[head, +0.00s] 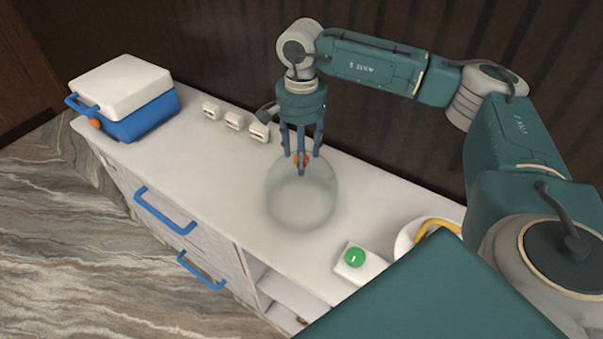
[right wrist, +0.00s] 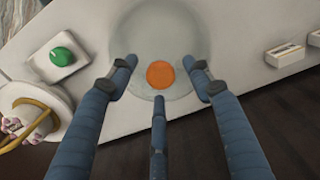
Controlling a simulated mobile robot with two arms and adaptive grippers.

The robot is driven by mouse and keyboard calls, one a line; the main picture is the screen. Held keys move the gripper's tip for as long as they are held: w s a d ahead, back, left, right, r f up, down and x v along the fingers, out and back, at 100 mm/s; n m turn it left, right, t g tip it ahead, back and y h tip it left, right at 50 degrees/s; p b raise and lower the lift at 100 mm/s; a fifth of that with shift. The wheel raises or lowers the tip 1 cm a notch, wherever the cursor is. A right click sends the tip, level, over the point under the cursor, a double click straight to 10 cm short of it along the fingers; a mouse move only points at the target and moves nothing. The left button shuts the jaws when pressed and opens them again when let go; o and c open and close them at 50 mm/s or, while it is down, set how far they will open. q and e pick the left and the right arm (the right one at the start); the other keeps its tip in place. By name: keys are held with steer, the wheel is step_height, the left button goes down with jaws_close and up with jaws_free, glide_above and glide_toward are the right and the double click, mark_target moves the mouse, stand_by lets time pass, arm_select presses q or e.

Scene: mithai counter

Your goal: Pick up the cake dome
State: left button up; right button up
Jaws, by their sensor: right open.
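The cake dome (head: 300,203) is a clear, rounded cover with an orange knob on top, standing on the white counter. In the right wrist view the dome (right wrist: 160,35) lies ahead of the fingers, with its orange knob (right wrist: 160,74) between the fingertips. My right gripper (head: 301,160) points down over the dome, its blue fingers spread around the knob. In the right wrist view the gripper (right wrist: 160,80) is open, with a finger on each side of the knob and one below it. I cannot tell whether any finger touches it. My left gripper is not in view.
A blue cooler box with a white lid (head: 125,98) stands at the counter's far left end. Several small white cards (head: 234,121) stand along the back. A green button on a white base (head: 355,257) and a round white item with a yellow handle (head: 408,236) are to the right.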

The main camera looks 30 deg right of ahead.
steer(key=shift+f, duration=0.25)
jaws_close()
steer(key=shift+r, duration=0.1)
steer(key=shift+r, duration=0.1)
